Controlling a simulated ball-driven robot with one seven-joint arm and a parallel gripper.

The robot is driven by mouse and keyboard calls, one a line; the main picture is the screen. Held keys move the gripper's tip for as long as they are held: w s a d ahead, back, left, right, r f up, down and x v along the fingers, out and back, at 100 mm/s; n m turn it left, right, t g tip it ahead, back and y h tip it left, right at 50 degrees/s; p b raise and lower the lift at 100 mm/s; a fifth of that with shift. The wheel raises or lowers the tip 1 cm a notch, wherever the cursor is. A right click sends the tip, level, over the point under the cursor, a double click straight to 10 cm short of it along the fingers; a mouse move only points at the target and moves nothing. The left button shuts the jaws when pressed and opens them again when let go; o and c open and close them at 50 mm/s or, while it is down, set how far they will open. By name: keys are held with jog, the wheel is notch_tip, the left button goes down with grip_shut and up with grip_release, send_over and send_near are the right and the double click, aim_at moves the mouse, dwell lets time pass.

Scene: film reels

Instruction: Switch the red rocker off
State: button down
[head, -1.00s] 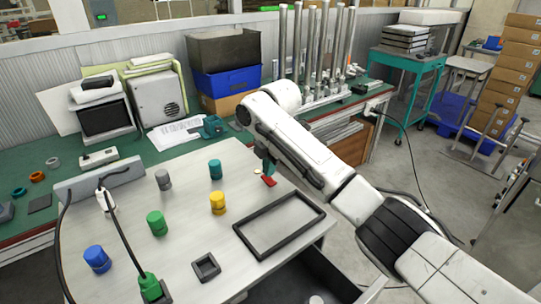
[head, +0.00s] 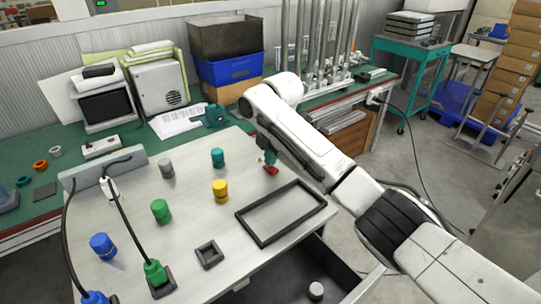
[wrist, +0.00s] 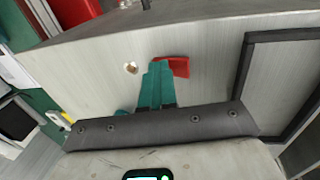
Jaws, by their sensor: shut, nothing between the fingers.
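The red rocker (head: 271,170) sits near the far right edge of the pale panel top (head: 190,230), just beyond the black rectangular frame. In the wrist view the rocker (wrist: 180,66) shows as a red tilted piece at the tip of my fingers. My gripper (head: 266,158) is shut and empty, pointing down at the rocker. In the wrist view its teal fingers (wrist: 159,66) are together and cover the left part of the rocker. I cannot tell whether they press on it. A small tan round piece (wrist: 130,68) lies just left of the fingertips.
The black rectangular frame (head: 283,212) and a small square frame (head: 209,255) lie on the panel. Teal (head: 218,158), yellow (head: 220,191), green (head: 161,211), blue (head: 103,246) and grey (head: 167,169) cylinders stand there. Cables run to plugs at front left. An open drawer holds a grey cylinder (head: 316,290).

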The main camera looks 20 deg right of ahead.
jog(key=shift+s+f, duration=0.25)
jog(key=shift+s, duration=0.05)
jog(key=shift+s+d+p, duration=0.2)
jog(key=shift+s+p, duration=0.3)
jog(key=shift+p, duration=0.3)
